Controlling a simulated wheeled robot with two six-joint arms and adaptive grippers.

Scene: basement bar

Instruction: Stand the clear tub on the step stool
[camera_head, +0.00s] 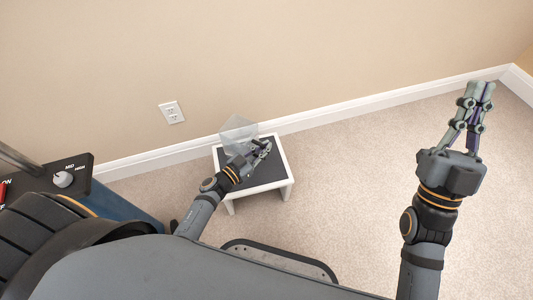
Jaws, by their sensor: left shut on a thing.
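The clear tub (236,131) is a see-through, pale container. It shows over the back left part of the step stool (270,172), which has a dark top and white frame and legs. My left gripper (262,147) is shut on the tub at its near right side. I cannot tell whether the tub touches the stool top or is held just above it. The gripper hides part of the tub and stool top. My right gripper (480,92) is raised at the right, away from the stool, with its fingers close together and nothing seen between them.
A beige wall with a white baseboard (370,103) runs behind the stool. A wall outlet (172,112) is at the left. A black control panel with a knob (63,179) stands at the far left. Carpet (350,190) to the right of the stool is clear.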

